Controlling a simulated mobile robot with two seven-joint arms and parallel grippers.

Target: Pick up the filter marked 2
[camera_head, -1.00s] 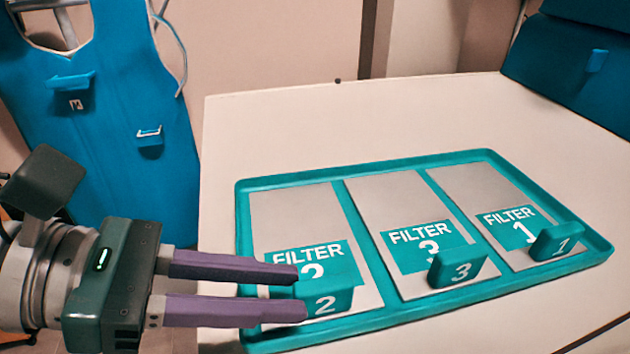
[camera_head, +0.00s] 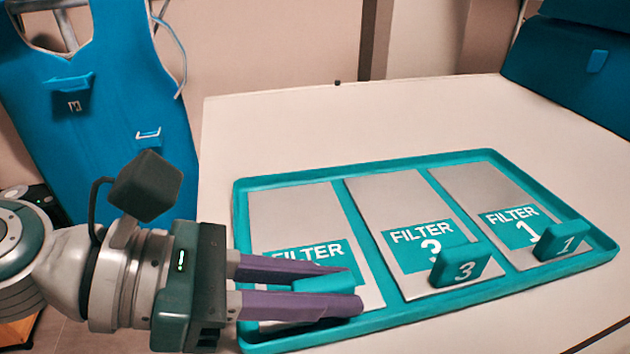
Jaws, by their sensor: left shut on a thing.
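The filter marked 2 (camera_head: 290,214) is a grey plate with a teal FILTER label, lying in the left compartment of a teal tray (camera_head: 376,167). Its teal handle (camera_head: 322,283) sits between the purple fingers of my left gripper (camera_head: 350,290), which is shut on it. The fingers hide the number on the handle and the lower part of the label. The plate still appears to lie in the tray. My right gripper is out of view.
Filter 3 (camera_head: 388,197) and filter 1 (camera_head: 474,187) lie in the middle and right compartments, handles standing up. The white table (camera_head: 300,120) is clear behind the tray. A blue apron (camera_head: 110,110) hangs at the left, and a blue case (camera_head: 570,65) stands at the back right.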

